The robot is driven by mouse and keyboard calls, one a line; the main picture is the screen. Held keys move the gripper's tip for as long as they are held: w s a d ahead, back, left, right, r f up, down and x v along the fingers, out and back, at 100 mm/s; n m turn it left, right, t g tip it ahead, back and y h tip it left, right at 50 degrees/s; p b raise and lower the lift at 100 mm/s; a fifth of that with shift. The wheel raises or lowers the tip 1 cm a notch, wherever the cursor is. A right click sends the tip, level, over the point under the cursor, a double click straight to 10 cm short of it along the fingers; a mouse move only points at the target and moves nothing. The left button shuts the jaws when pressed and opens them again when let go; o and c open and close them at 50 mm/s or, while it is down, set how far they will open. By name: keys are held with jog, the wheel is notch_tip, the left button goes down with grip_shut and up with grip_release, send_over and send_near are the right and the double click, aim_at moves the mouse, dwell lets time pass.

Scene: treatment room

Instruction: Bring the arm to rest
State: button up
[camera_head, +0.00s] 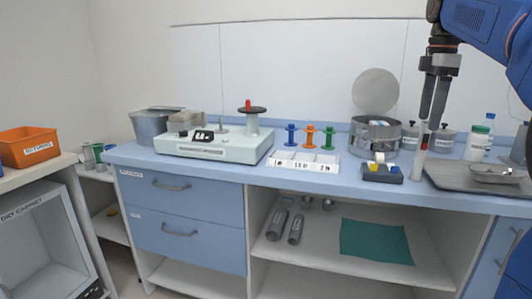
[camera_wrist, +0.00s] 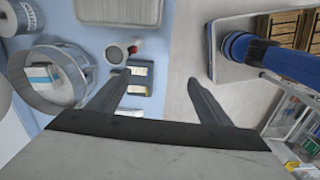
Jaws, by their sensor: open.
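My gripper (camera_head: 432,100) hangs at the right in the head view, pointing down over the blue counter (camera_head: 230,176). In the wrist view my gripper (camera_wrist: 157,92) shows two dark fingers spread wide apart with nothing between them. A pale upright tube (camera_head: 419,160) stands just below the fingertips in the head view. Whether the fingertips touch anything is hard to tell from these views.
A metal drum with a raised lid (camera_head: 376,137), bottles (camera_head: 478,143) and a grey tray (camera_head: 465,182) stand near the gripper. A pale green device (camera_head: 215,145), colored spools (camera_head: 309,135) and a white sectioned tray (camera_head: 303,161) stand farther left. An orange bin (camera_head: 27,146) is far left.

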jog(key=s+a+f+m+t, duration=0.1)
jog(key=s+a+f+m, duration=0.3)
jog(key=s+f, duration=0.5)
jog(key=s+a+f+m+t, duration=0.1)
jog(key=s+a+f+m, duration=0.3)
jog(key=s+f, duration=0.5)
jog(key=s+a+f+m+t, duration=0.2)
jog(key=s+a+f+m, duration=0.3)
jog(key=s+f, duration=0.4)
notch_tip(320, 180, down, 8)
jog(key=shift+s+r+m, duration=0.1)
jog(key=shift+s+m, duration=0.2)
jog(key=shift+m, duration=0.2)
jog(key=shift+a, duration=0.1)
jog(key=shift+c, duration=0.3)
